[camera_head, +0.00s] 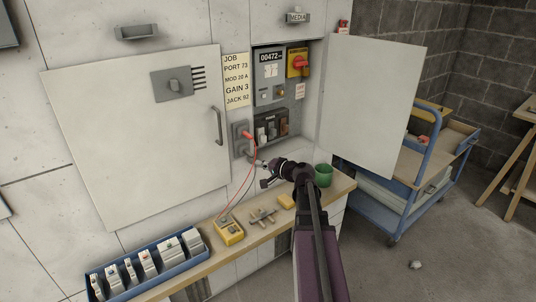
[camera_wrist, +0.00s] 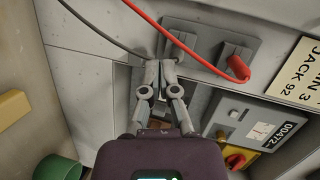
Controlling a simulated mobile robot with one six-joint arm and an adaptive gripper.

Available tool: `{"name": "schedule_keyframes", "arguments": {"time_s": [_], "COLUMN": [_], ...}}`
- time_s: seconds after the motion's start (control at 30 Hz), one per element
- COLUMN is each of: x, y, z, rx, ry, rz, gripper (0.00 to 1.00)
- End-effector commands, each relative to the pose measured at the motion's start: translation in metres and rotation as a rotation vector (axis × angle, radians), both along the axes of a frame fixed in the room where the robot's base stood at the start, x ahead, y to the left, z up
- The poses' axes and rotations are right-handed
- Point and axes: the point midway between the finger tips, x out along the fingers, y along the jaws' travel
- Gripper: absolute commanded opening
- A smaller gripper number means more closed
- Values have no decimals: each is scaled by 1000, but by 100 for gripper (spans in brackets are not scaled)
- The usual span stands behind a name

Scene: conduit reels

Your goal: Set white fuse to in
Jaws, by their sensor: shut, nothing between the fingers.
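In the head view, a dark fuse block (camera_head: 271,115) sits low in the open cabinet, under the meter. It holds pale fuses on the left and a brown one on the right. A pale piece at its left, which looks like the white fuse (camera_head: 262,135), is small; I cannot tell how far in it sits. My gripper (camera_head: 258,163) is below and in front of the block, apart from it. In the wrist view my gripper (camera_wrist: 167,70) is shut and empty, its fingertips near the grey jack panel, and it hides much of the fuse block.
A red plug (camera_head: 249,136) with a hanging lead is at the jack panel (camera_head: 240,145), left of the fuses. The open cabinet door (camera_head: 372,110) stands right. A green cup (camera_head: 323,175), yellow meter box (camera_head: 228,231) and blue tray (camera_head: 150,281) are on the bench.

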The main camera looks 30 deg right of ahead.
Motion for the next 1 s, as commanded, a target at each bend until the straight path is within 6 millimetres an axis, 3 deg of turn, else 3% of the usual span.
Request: {"name": "schedule_keyframes", "arguments": {"time_s": [0.03, 0.1, 0.2, 0.33, 0.5, 1.0], "x": [1, 0, -4, -9, -12, -5], "y": [-25, -53, -85, -111, -121, -120], "z": [-10, -10, -8, -6, -4, -3], "rx": [38, 89, 150, 199, 220, 218], "ry": [-34, -78, -129, -170, -187, -186], "rz": [-52, -114, -187, -245, -269, -266], "gripper": [0, 0, 0, 0, 0, 0]}}
